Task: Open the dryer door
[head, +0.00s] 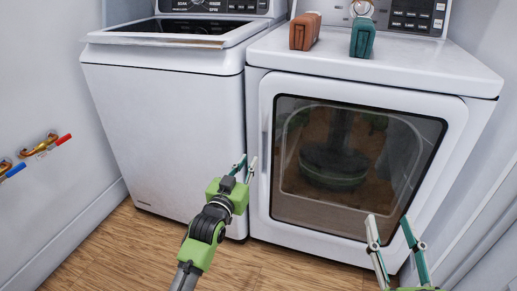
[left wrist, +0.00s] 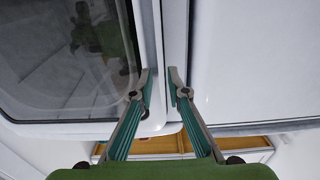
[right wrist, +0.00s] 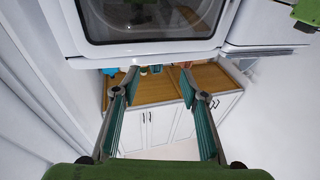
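The dryer (head: 400,75) is the white machine on the right in the head view. Its door (head: 265,205) has a white frame and a dark window, and it looks closed. My left gripper (head: 245,168) is at the left edge of the door, by the seam with the washer. In the left wrist view my left gripper (left wrist: 160,85) is open, its fingers either side of the pale vertical door edge; I cannot tell whether they touch it. My right gripper (head: 390,228) is open and empty in front of the door's lower right; it also shows in the right wrist view (right wrist: 160,78).
A white top-loading washer (head: 165,120) stands close on the dryer's left. Two bottles, one brown (head: 305,32) and one teal (head: 362,38), stand on the dryer top. Valves with red and blue handles (head: 45,145) are on the left wall. Wooden floor (head: 120,250) is clear in front.

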